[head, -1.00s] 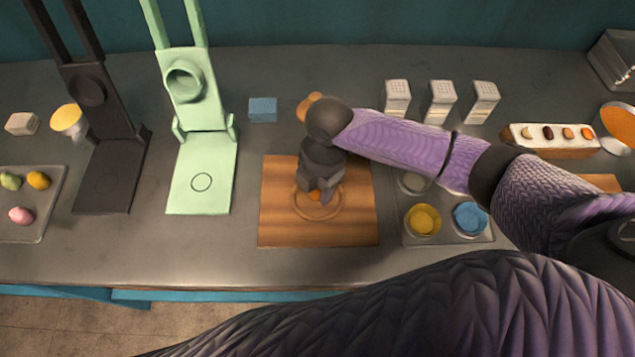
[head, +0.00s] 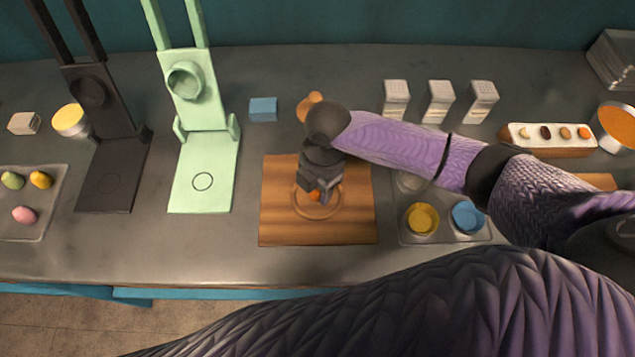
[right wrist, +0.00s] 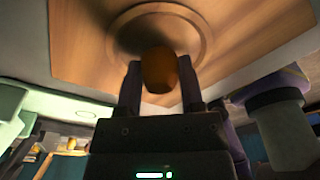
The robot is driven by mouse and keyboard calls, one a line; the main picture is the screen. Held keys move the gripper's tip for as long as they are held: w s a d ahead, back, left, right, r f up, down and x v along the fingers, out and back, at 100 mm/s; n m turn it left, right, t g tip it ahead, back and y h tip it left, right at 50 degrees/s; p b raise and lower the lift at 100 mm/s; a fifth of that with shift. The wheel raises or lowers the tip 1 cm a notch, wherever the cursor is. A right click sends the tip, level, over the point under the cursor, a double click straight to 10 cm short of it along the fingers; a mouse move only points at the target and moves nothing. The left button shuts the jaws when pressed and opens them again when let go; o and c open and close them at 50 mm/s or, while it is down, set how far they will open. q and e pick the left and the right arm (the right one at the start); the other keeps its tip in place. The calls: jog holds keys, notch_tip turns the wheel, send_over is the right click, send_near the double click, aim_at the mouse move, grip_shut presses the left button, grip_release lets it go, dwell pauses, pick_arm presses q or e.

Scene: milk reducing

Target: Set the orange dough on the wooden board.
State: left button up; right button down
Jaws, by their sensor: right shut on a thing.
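The wooden board (head: 275,225) lies flat in the middle of the counter, with a round ring carved in its centre. My right gripper (head: 318,196) points down over that ring and is shut on the orange dough (head: 315,195). In the right wrist view the orange dough (right wrist: 160,70) is between the two fingers, in front of the ring of the wooden board (right wrist: 80,50). Whether the dough touches the board is hard to tell. My left gripper is not in view.
The green press (head: 203,180) and dark press (head: 105,185) stand left of the board. A tray with yellow (head: 422,219) and blue (head: 468,217) cups sits close at the right. A blue block (head: 263,109) and shakers (head: 438,101) stand behind. Bare counter lies between green press and board.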

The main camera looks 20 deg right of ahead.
jog(key=shift+f, duration=0.15)
dwell(0.3)
grip_release()
notch_tip(320, 180, up, 6)
jog(key=p, duration=0.7)
jog(key=shift+r, duration=0.2)
jog(key=shift+r+p, duration=0.4)
jog(key=shift+f, duration=0.1)
